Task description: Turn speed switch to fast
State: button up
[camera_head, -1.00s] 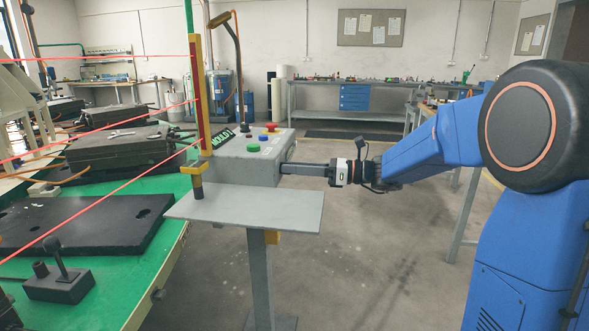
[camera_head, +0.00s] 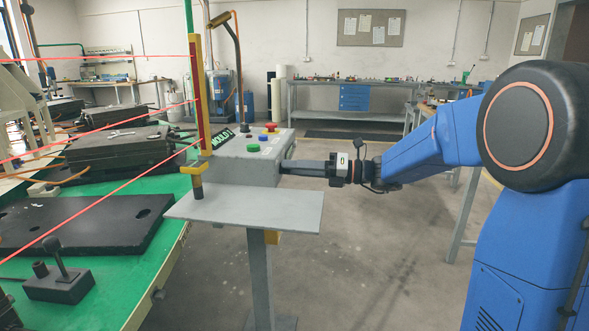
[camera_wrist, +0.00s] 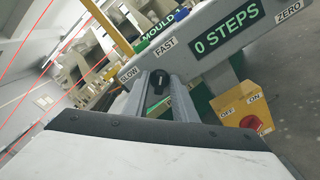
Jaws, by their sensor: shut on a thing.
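The speed switch is a small black knob (camera_wrist: 156,82) on the face of the grey control box (camera_head: 238,172). A SLOW label (camera_wrist: 128,75) and a FAST label (camera_wrist: 165,47) are beside it in the wrist view. My gripper (camera_head: 284,167) reaches the box's right-hand face from the right in the head view. Its two fingers are shut on the knob, one on each side. The fingers hide much of the knob, and I cannot tell exactly which label it points to.
A display (camera_wrist: 228,35) reads 0 STEPS, near a ZERO label (camera_wrist: 289,11). A yellow ON/OFF switch box (camera_wrist: 238,108) with a red knob is close by. A grey shelf (camera_head: 270,208) juts out below my gripper. Red beams cross the green table (camera_head: 130,262) at left.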

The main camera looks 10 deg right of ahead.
dwell(0.4)
jog(key=o, duration=0.7)
jog(key=shift+d, duration=0.15)
jog(key=v, duration=1.7)
jog(key=shift+d, duration=0.1)
